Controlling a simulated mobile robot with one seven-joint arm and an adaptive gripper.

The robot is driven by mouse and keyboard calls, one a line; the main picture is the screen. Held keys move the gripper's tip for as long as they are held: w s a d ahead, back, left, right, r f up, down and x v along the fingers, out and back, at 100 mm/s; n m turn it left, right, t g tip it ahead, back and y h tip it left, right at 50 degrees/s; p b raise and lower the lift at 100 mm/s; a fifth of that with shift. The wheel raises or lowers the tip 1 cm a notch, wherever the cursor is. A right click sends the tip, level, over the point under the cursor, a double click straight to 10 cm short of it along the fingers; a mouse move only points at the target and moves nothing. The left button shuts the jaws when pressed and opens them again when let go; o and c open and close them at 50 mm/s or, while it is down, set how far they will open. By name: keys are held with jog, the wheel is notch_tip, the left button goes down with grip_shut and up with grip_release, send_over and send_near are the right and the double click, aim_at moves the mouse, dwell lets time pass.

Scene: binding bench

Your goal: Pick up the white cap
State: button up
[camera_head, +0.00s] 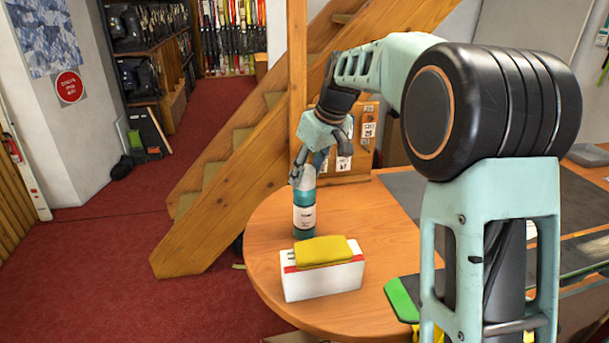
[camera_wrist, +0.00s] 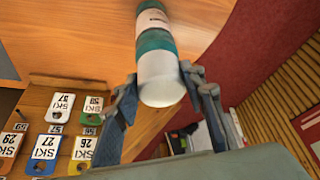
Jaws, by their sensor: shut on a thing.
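The white cap (camera_wrist: 160,80) is on the top end of a teal bottle with a white label (camera_head: 304,212), which also shows in the wrist view (camera_wrist: 153,28). My gripper (camera_head: 308,176) reaches down over the top of the bottle, with one finger on each side of the cap, and is shut on it. In the head view the fingers hide most of the cap. The bottle is upright at the left side of the round wooden table (camera_head: 262,222). I cannot tell whether its base touches the table.
A white box with a red stripe (camera_head: 322,281) stands in front of the bottle, with a folded yellow cloth (camera_head: 324,251) on top. A rack of numbered ski tags (camera_wrist: 55,100) is behind. A green object (camera_head: 401,300) lies at the right. Wooden stairs (camera_head: 225,188) rise behind the table.

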jog(key=shift+r, duration=0.15)
jog(key=shift+r, duration=0.25)
notch_tip(320, 180, up, 2)
jog(key=shift+r, duration=0.1)
jog(key=s+a+r+b, duration=0.1)
jog(key=s+a+r, duration=0.4)
jog(key=s+r, duration=0.5)
jog(key=s, duration=0.2)
jog(key=shift+s+a+r, duration=0.35)
jog(key=shift+s+a, duration=0.05)
jog(key=shift+r+p, duration=0.6)
jog(key=shift+r, duration=0.1)
